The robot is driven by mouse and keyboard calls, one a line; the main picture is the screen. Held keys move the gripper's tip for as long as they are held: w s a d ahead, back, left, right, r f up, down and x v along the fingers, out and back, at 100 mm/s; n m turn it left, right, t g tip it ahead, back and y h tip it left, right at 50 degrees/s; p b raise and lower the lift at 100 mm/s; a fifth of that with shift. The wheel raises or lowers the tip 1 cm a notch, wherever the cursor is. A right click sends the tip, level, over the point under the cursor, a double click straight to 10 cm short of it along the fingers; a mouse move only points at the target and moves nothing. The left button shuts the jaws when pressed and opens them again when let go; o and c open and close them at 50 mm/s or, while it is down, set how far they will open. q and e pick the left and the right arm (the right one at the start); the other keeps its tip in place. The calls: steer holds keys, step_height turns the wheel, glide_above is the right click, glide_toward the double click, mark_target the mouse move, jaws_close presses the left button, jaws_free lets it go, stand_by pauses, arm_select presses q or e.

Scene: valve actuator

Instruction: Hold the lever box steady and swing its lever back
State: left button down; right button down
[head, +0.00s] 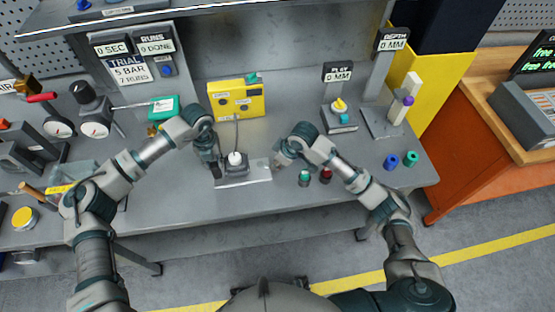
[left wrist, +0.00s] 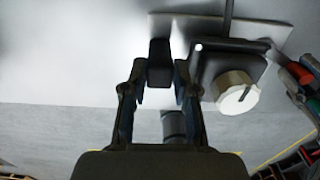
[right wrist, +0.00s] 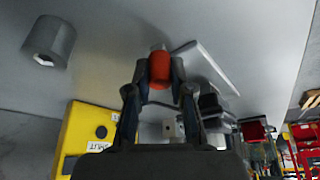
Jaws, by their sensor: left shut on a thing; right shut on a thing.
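The lever box (head: 236,172) is a small dark box with a round white knob (head: 235,158), on a pale plate (head: 258,172) on the bench. In the left wrist view, the box (left wrist: 228,62) is right of the fingers. My left gripper (head: 214,172) is at the box's left side; its fingers (left wrist: 160,72) are shut on a black block (left wrist: 160,52). My right gripper (head: 280,160) is right of the box; its fingers (right wrist: 160,82) are shut on a red cylindrical grip (right wrist: 160,68). Its link to the box is hidden.
A yellow box (head: 236,100) stands behind, with a cable leading towards the lever box. A green cylinder (head: 305,178) and dark red cylinder (head: 325,175) stand right of the plate.

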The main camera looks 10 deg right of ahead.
arm_select(q)
steer(key=shift+f, duration=0.1)
arm_select(e)
steer(key=m, duration=0.1)
steer(key=s+a+m, duration=0.1)
steer(key=shift+s+m+t+h, duration=0.2)
steer(key=shift+m+t+h, duration=0.1)
steer(key=shift+h, duration=0.1)
steer(key=m, duration=0.1)
steer(key=s+a+m+h, duration=0.1)
steer(key=m, duration=0.1)
steer(key=shift+s+a+m+t, duration=0.2)
steer(key=shift+m+t, duration=0.1)
steer(key=shift+t, duration=0.1)
steer(key=m, duration=0.1)
steer(key=a+m+h, duration=0.1)
steer(key=m, duration=0.1)
steer(key=shift+s+a, duration=0.3)
steer(key=shift+s, duration=0.1)
arm_select(q)
steer(key=shift+s, duration=0.1)
arm_select(e)
steer(key=shift+s+a+m+h, duration=0.1)
steer(key=shift+a+m+h, duration=0.3)
steer(key=shift+m, duration=0.45)
steer(key=shift+s+a+m+h, duration=0.1)
steer(key=shift+a+m+h, duration=0.3)
steer(key=shift+m, duration=0.45)
